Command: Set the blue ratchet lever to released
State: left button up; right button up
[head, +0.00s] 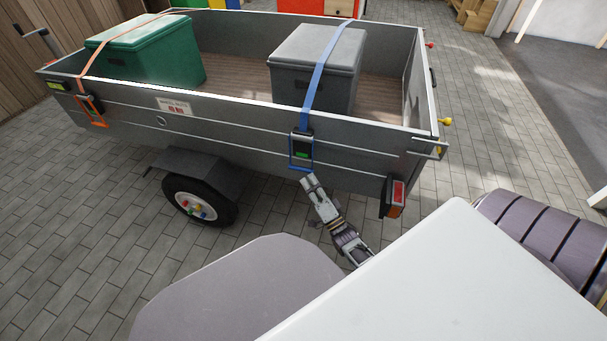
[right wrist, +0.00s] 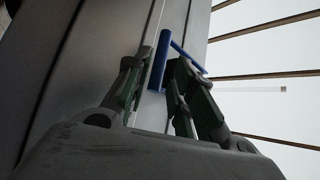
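The blue ratchet (head: 302,146) sits on the outer side wall of the grey trailer, at the lower end of a blue strap (head: 326,68). Its blue lever frame hangs down along the wall, with its crossbar (head: 300,169) at the bottom. A green patch shows inside the frame. My right gripper (head: 309,181) is just below the crossbar. In the right wrist view the blue lever bar (right wrist: 160,62) lies at the fingertips of the right gripper (right wrist: 158,66), between the spread fingers. Firm contact cannot be made out. My left gripper is not in view.
The trailer (head: 230,118) holds a grey box (head: 316,62) under the blue strap and a green box (head: 146,52) under an orange strap. An orange ratchet (head: 94,108) is at the left. A wheel (head: 200,201) and a red tail light (head: 395,194) stand near. The paving is clear.

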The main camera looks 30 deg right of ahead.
jog(key=shift+b+x, duration=0.55)
jog(key=shift+x, duration=1.9)
jog(key=shift+c, duration=0.2)
grip_shut()
